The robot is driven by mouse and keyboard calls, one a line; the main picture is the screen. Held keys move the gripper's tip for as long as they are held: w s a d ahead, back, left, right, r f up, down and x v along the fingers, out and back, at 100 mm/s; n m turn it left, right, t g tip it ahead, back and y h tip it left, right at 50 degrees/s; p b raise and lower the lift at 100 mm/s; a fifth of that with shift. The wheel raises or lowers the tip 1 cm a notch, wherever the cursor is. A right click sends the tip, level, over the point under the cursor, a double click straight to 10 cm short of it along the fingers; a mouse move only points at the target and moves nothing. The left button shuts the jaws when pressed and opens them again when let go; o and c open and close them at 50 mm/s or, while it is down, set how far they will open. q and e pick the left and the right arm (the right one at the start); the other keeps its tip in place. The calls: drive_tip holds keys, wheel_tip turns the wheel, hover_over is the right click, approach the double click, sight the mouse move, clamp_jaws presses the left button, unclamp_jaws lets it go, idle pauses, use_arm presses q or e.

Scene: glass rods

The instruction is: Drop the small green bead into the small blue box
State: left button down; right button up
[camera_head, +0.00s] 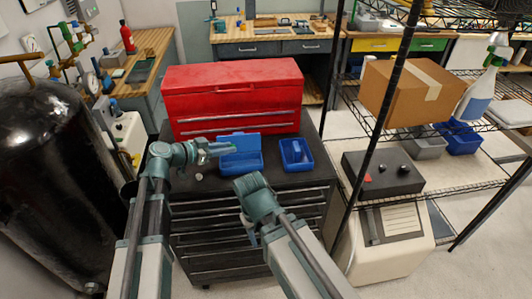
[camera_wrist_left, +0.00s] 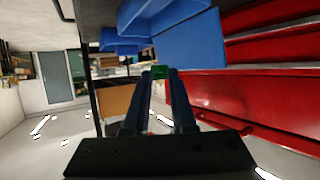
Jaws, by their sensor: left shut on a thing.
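My left gripper (camera_head: 229,149) is shut on the small green bead, which shows between the fingertips in the left wrist view (camera_wrist_left: 160,71). In the head view the gripper is in front of the left blue box (camera_head: 241,165), which has a raised back panel. The smaller blue box (camera_head: 308,157) stands to the right, apart from the gripper, with something blue inside it. Blue box surfaces (camera_wrist_left: 190,42) also fill the top of the left wrist view. My right arm comes in at the bottom, with its hand (camera_head: 252,238) low by the cabinet front; its finger opening is unclear.
The boxes stand on a dark drawer cabinet top (camera_head: 190,185). A red toolbox (camera_head: 232,92) stands behind them. A small pale object (camera_head: 198,177) lies at the left of the top. A wire shelf post (camera_head: 372,150) rises to the right.

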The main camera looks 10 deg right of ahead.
sight(229, 160)
use_arm(q)
drive_tip(key=shift+w+d, duration=0.25)
drive_tip(key=shift+d, duration=0.05)
use_arm(e)
drive_tip(key=shift+d, duration=0.35)
use_arm(q)
drive_tip(key=shift+f, duration=0.1)
wheel_tip(229, 160, down, 6)
drive_tip(key=b, duration=0.6)
use_arm(e)
wheel_tip(229, 160, down, 6)
drive_tip(key=shift+r, duration=0.1)
use_arm(q)
drive_tip(key=c, duration=0.7)
unclamp_jaws()
drive_tip(key=shift+o, duration=0.2)
drive_tip(key=shift+r, duration=0.2)
